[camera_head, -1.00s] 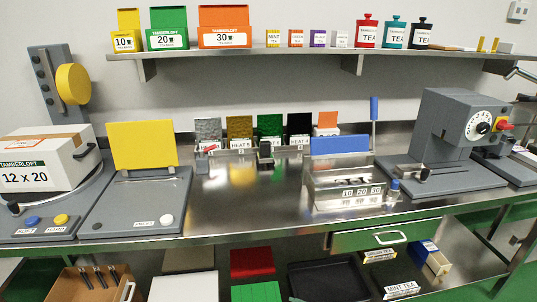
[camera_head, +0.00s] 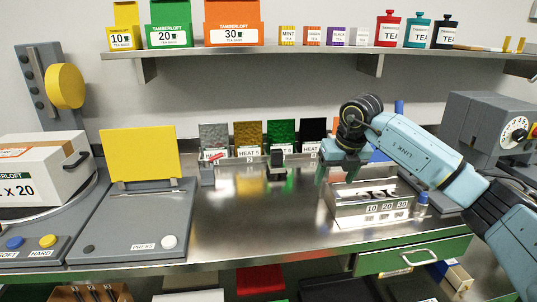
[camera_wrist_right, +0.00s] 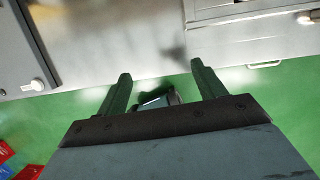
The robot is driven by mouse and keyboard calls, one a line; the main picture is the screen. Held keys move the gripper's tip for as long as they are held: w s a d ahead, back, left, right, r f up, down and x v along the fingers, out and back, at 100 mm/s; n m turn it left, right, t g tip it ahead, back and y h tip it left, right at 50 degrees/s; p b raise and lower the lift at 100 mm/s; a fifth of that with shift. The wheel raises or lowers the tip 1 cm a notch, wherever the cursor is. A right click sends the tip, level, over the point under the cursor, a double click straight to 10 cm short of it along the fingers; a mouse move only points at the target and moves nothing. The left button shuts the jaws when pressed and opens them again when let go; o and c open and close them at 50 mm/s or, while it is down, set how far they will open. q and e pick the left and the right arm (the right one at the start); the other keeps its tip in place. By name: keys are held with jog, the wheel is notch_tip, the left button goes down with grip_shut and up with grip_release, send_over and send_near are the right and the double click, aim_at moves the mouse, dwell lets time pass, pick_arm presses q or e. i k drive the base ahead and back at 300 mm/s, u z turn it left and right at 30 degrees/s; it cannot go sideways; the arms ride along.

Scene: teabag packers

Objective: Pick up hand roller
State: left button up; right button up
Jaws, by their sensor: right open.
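No thing in view is clearly the hand roller. A small dark upright piece on a grey base (camera_head: 277,163) stands at the back of the steel bench, and a small grey piece with a red top (camera_head: 208,170) stands left of it. I cannot tell whether either is the roller. My right gripper (camera_head: 342,168) is in front of the back wall, over the metal box in the picture. It also shows in the right wrist view (camera_wrist_right: 160,76), its fingers apart with nothing held between them. My left gripper is not in view.
A metal box marked 10, 20, 30 (camera_head: 374,210) stands below my right gripper. A yellow-lidded press (camera_head: 139,155) and a white carton (camera_head: 40,170) are at the left. A grey machine with a dial (camera_head: 490,125) is at the right. The middle of the bench (camera_head: 255,215) is clear.

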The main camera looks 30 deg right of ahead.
aim_at(276, 166)
jog(key=i, duration=1.15)
